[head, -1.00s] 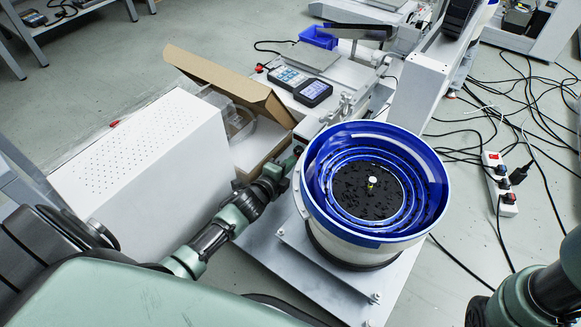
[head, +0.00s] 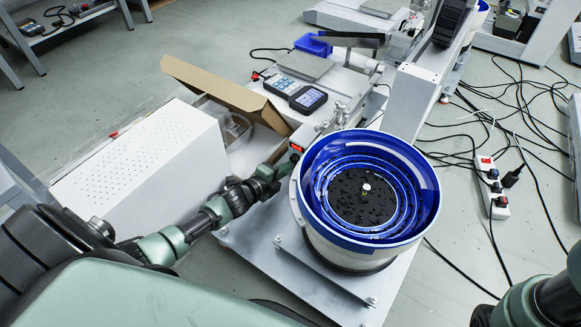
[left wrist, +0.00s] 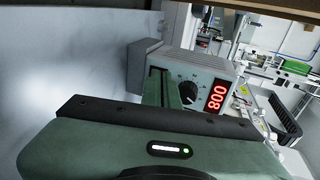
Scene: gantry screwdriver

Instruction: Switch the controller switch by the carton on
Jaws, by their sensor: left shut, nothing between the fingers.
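The controller (left wrist: 205,80) is a grey box with a black dial and a lit red digit display (left wrist: 216,96) in the left wrist view. In the head view its red display (head: 297,147) shows small between the carton (head: 228,95) and the bowl feeder. My left gripper (left wrist: 166,86) is shut and empty, with its fingertips at the controller's front face, left of the dial. In the head view the left gripper (head: 287,163) is beside the bowl's left rim. I cannot make out the switch; the fingers may cover it. My right gripper is out of view.
The blue bowl feeder (head: 432,205) stands close to the right of my left gripper. A white perforated box (head: 140,150) lies left of the open carton. Two handheld meters (head: 308,98) sit behind. A power strip (head: 495,187) and cables lie on the floor at right.

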